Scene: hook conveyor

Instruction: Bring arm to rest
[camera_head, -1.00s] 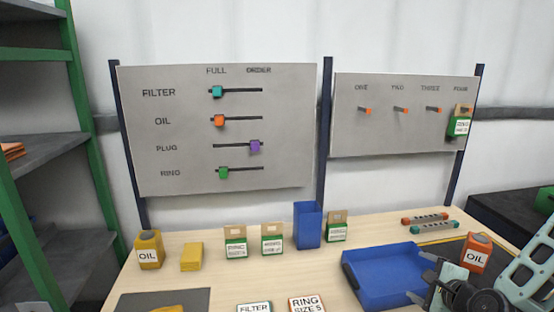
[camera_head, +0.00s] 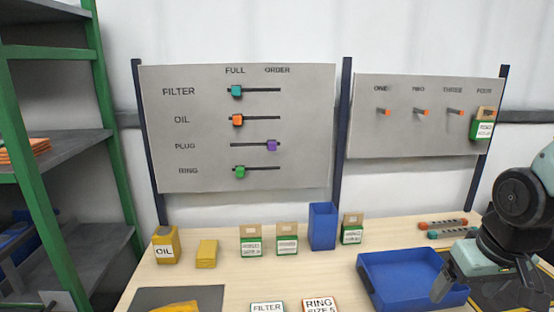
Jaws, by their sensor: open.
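My gripper (camera_head: 482,284) is at the lower right of the head view, over the right end of the workbench (camera_head: 300,270). Its fingers are spread apart and nothing shows between them. My arm (camera_head: 520,205) is folded in from the right edge. The gripper overlaps the right side of the blue tray (camera_head: 372,291) in the picture; I cannot tell whether they touch.
A yellow oil can (camera_head: 166,246), a yellow block (camera_head: 206,254), small boxed packs (camera_head: 287,243) and a blue bin (camera_head: 322,227) stand on the bench. A slider board (camera_head: 300,130) and a hook board (camera_head: 400,145) rise behind. A pack (camera_head: 483,130) hangs on hook four. Green-framed shelves (camera_head: 105,150) stand left.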

